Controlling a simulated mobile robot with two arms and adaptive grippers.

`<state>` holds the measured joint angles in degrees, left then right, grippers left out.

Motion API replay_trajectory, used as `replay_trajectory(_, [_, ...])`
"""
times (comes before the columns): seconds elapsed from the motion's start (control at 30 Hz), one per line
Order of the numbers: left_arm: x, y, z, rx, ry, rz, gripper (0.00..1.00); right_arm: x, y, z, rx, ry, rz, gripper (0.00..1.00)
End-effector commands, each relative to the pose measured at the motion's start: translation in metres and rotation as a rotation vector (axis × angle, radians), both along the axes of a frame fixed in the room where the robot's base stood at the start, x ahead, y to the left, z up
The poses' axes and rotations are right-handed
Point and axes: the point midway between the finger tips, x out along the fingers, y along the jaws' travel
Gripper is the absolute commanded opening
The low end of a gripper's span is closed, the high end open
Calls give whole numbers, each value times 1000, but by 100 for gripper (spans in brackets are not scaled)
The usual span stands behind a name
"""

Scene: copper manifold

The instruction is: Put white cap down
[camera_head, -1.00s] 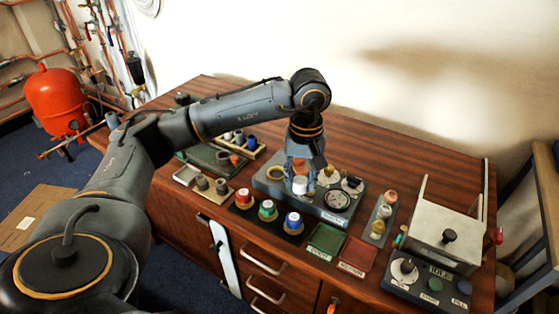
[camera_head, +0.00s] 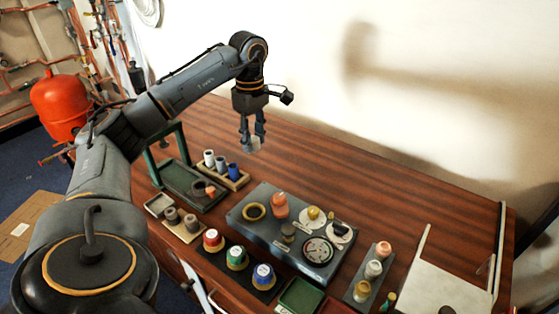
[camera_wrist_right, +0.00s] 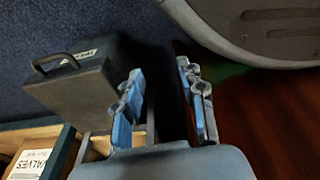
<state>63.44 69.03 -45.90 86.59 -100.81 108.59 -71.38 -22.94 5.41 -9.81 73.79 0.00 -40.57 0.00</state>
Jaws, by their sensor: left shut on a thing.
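The white cap (camera_head: 251,147) is held at the fingertips of my left gripper (camera_head: 252,138) in the head view. The gripper points down and is shut on the cap. The cap looks pale grey-white and hangs apart from the grey manifold block (camera_head: 238,219), behind and to the left of its upper edge. My right gripper (camera_wrist_right: 165,98) shows in the right wrist view with its fingers apart and nothing between them.
The grey block carries a gauge (camera_head: 317,250) and an orange cap (camera_head: 280,203). A small rack (camera_head: 387,250) stands to its right. Red (camera_head: 212,240), green and blue capped pieces stand in front. A green-framed tray (camera_head: 180,185) lies left. The wood behind the block is clear.

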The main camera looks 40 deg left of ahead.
Motion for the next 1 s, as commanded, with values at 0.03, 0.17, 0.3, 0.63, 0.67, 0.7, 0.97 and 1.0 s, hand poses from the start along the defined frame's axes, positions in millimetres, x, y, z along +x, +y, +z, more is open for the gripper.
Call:
replay_trajectory(0.03, [2, -3, -2, -1, 1, -2, 18, -1, 0, 0, 0, 1, 0, 40])
replay_trajectory(0.17, [14, -23, -12, -3, 0, -7, 18, 1, 0, 1, 0, -1, 0, 40])
replay_trajectory(0.3, [33, -53, -28, -3, 1, -8, 18, 3, 0, 2, 0, -2, 0, 40])
replay_trajectory(0.63, [65, -103, -78, -1, 2, -4, 18, 11, 1, 9, 1, -10, -2, 40])
replay_trajectory(0.67, [66, -105, -82, -1, 2, -3, 18, 11, 1, 10, 1, -9, -2, 40])
replay_trajectory(0.7, [68, -107, -85, -1, 2, -3, 18, 11, 2, 11, 1, -8, -2, 40])
replay_trajectory(0.97, [75, -118, -100, -1, 1, -4, 18, 13, 2, 12, 0, -10, -2, 40])
replay_trajectory(1.0, [75, -119, -106, -1, 3, -3, 18, 13, 2, 12, 0, -10, -2, 40])
